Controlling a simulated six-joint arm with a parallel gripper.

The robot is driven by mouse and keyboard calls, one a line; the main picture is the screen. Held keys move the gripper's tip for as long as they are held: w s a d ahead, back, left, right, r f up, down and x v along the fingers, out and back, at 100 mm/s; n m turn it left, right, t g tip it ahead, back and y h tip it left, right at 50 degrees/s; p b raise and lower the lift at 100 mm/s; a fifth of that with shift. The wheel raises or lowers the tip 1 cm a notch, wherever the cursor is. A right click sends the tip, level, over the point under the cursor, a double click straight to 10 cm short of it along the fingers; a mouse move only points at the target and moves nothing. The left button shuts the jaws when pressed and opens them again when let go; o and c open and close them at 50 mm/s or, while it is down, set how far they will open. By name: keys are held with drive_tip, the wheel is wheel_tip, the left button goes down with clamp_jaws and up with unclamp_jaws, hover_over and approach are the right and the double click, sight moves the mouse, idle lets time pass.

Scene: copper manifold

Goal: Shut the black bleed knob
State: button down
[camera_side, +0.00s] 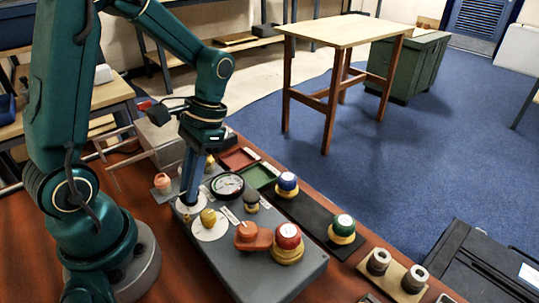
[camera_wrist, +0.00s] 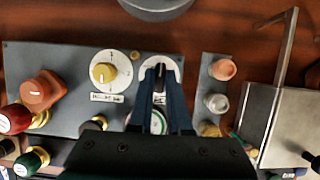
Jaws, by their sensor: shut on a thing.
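The grey manifold panel (camera_side: 240,262) lies on the red-brown table. My gripper (camera_side: 188,202) points down over a white round dial plate at the panel's left end in the side view. In the wrist view my gripper (camera_wrist: 160,72) has its two fingers closed around the small black bleed knob (camera_wrist: 160,70) at the middle of that plate. The fingers hide most of the knob, so I cannot tell its exact angle. A yellow knob (camera_wrist: 103,73) on a second white dial plate sits beside it, with a label strip below. It also shows in the side view (camera_side: 208,217).
An orange lever handle (camera_side: 253,236) and a red-capped knob (camera_side: 288,236) stand on the panel. A round gauge (camera_side: 227,184) and a black-topped brass knob (camera_side: 251,200) stand close to my gripper. Red (camera_side: 238,158) and green trays lie behind.

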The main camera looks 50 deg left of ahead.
sight(206, 196)
drive_tip(key=c, duration=0.9)
unclamp_jaws()
drive_tip(key=shift+o, duration=0.2)
drive_tip(key=shift+v, duration=2.6)
drive_tip(key=shift+r, duration=0.1)
drive_tip(key=s+d+r+t, duration=0.2)
drive_tip(key=d+r+t, duration=0.3)
drive_tip(key=t, duration=0.5)
drive_tip(key=shift+s+d, duration=0.4)
drive_tip(key=shift+d, duration=0.15)
